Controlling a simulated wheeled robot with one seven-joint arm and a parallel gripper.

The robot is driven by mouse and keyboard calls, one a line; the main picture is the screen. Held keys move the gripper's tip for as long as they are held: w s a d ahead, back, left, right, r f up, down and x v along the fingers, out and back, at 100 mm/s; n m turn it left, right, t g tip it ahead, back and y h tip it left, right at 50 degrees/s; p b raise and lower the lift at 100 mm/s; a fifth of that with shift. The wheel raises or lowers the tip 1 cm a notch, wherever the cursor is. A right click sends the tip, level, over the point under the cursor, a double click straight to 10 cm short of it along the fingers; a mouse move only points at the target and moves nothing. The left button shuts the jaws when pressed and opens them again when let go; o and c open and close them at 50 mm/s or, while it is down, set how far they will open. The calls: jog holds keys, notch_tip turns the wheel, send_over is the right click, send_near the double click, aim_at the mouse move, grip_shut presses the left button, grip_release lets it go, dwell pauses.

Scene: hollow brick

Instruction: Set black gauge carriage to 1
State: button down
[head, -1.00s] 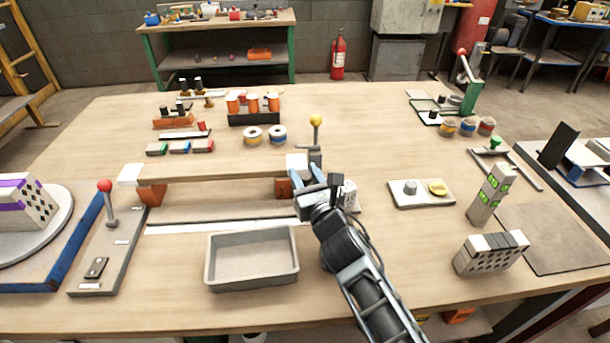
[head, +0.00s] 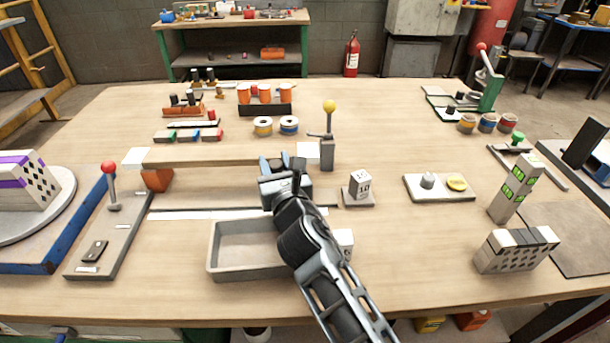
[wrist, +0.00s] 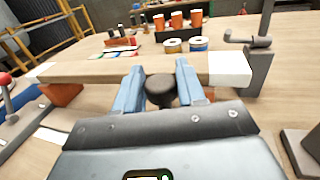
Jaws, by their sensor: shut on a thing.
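The black gauge carriage shows in the wrist view as a dark round knob (wrist: 160,88) between my blue fingertips. My gripper (wrist: 160,84) is shut on it at the front of a long wooden beam (wrist: 100,70). In the head view my gripper (head: 283,163) is near the beam's right part, left of its white right end block, and hides the carriage. The beam (head: 215,157) has a white left end block (head: 135,157). A pale strip (head: 180,215) lies on the table in front of the beam. No scale numbers are legible on it.
A grey tray (head: 214,262) is in front of the beam, partly behind my arm. A yellow-knobbed lever (head: 328,125) stands behind the right end. A numbered white block (head: 359,183) is to the right, and a red-knobbed lever (head: 110,180) is at the left.

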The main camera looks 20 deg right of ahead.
jog(key=w+a+b, duration=0.1)
jog(key=a, duration=0.4)
jog(key=w+a+b, duration=0.2)
jog(key=a, duration=0.2)
jog(key=w+a+b, duration=0.1)
jog(key=a, duration=0.4)
jog(key=shift+w+a+b, duration=0.3)
jog(key=shift+w+b, duration=0.05)
jog(key=c, duration=0.8)
grip_release()
jog(key=s, duration=0.7)
jog(key=shift+s+a+p, duration=0.2)
jog(key=shift+s+p, duration=0.2)
